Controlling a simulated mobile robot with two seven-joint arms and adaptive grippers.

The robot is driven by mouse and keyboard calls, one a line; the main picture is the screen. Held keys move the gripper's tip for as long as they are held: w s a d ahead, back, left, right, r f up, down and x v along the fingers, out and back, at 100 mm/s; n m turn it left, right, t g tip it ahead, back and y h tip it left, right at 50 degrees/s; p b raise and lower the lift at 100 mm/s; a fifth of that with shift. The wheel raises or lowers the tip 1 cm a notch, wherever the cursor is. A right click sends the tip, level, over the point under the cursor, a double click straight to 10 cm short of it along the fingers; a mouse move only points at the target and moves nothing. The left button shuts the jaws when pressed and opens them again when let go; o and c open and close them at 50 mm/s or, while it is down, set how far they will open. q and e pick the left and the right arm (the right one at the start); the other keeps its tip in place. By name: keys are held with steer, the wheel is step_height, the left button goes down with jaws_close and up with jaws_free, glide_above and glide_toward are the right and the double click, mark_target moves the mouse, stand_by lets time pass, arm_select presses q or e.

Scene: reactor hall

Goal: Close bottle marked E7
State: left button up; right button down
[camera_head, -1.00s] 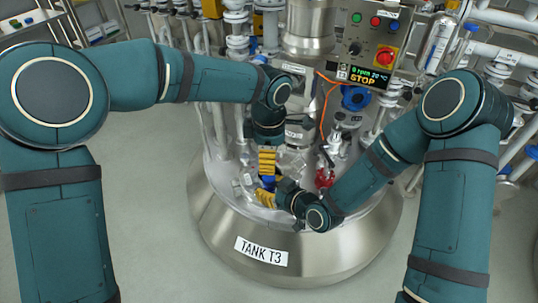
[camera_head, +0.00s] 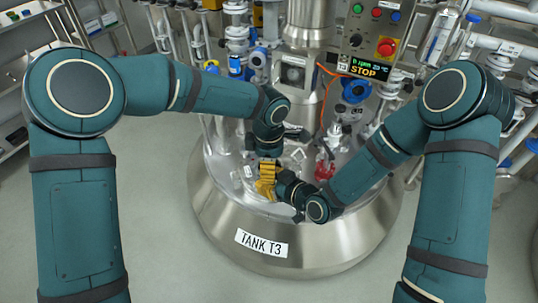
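My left gripper (camera_head: 267,168) reaches down over the front of the tank top, its yellow fingers pointing down. My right gripper (camera_head: 266,189) comes in from the right, its yellow fingers just below and touching or overlapping the left ones in the picture. Whatever is between the fingers is hidden, and I cannot tell how far either gripper is open. Clear glassware (camera_head: 248,172) stands just left of the grippers, and more clear glassware (camera_head: 298,155) stands to their right. No E7 mark is legible, so I cannot pick out that bottle.
The steel tank (camera_head: 320,250) carries a TANK T3 label. A vessel with red contents (camera_head: 325,168) stands right of the grippers. A control box (camera_head: 372,30) with a STOP display (camera_head: 366,67) and a red button is behind. Pipes and valves crowd the back; the floor in front is clear.

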arm_select(q)
steer(key=shift+f, duration=0.7)
steer(key=shift+c, duration=0.4)
jaws_close()
steer(key=m, duration=1.6)
